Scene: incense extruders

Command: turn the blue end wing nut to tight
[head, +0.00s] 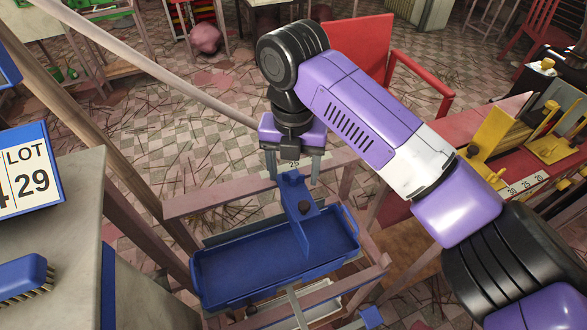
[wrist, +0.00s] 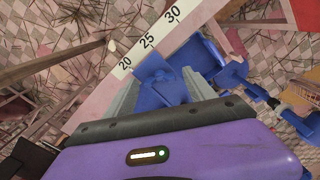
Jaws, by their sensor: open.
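A blue end piece (head: 292,187) stands at the scale rail, above the blue tray. A small dark knob (head: 304,208), which looks like its wing nut, sits on its sloping face; its wings and how tight it is cannot be made out. My gripper (head: 293,168) points down over the top of the blue end piece. Its fingers are apart, one on each side of the piece. In the wrist view the blue piece (wrist: 153,73) shows between the open fingers of my gripper (wrist: 158,92). I cannot tell whether the fingers touch it.
The blue tray (head: 225,278) lies in a pinkish wooden frame. The scale strip (wrist: 147,42) reads 20, 25, 30. A grey cabinet (head: 60,215) with a blue brush (head: 22,275) is at left. A red bench with yellow fixtures (head: 497,130) is at right. A red chair (head: 360,50) stands behind my arm.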

